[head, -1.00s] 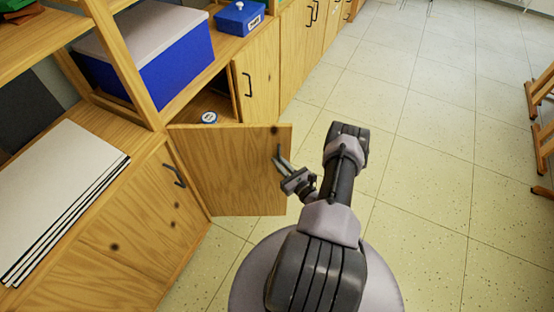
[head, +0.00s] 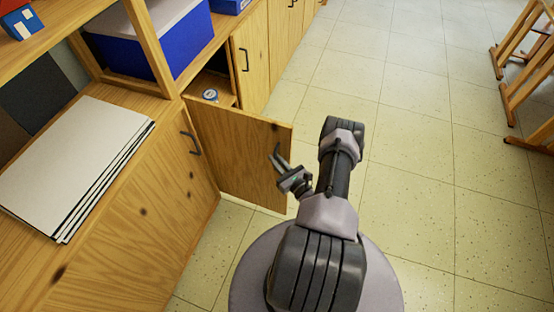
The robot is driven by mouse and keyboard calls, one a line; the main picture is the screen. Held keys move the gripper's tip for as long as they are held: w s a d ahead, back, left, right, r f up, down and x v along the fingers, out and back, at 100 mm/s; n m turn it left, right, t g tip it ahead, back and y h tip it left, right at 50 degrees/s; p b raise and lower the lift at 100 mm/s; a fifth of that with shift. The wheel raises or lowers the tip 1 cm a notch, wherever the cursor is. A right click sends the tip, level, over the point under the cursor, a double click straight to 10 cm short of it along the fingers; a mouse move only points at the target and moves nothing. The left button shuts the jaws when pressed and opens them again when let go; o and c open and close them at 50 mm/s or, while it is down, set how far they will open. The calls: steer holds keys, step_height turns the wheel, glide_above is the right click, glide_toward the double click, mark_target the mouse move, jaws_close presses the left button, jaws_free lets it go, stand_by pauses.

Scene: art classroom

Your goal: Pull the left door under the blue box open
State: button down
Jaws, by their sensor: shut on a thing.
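The left door (head: 240,155) is a wooden panel under the blue box (head: 160,38). It stands swung well out from the cabinet, its hinge side at the left and its free edge toward my arm. My gripper (head: 279,160) is at the door's upper free edge, shut on the door handle, which is mostly hidden by the fingers. The blue box has a grey lid and sits on the shelf above the opening.
A small round tin (head: 210,95) stands inside the opened cabinet. The right door (head: 250,62) is closed. White boards (head: 70,165) lie stacked on the left cabinet top. Wooden easels (head: 525,75) stand at the right. The tiled floor (head: 420,170) between is clear.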

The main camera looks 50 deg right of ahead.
stand_by(0.3)
steer(key=c, duration=1.8)
jaws_free()
steer(key=shift+w+a, duration=0.15)
steer(key=shift+o, duration=0.2)
steer(key=p+v, duration=0.3)
steer(key=v, duration=1.4)
steer(key=shift+s+p, duration=0.25)
steer(key=shift+p, duration=0.1)
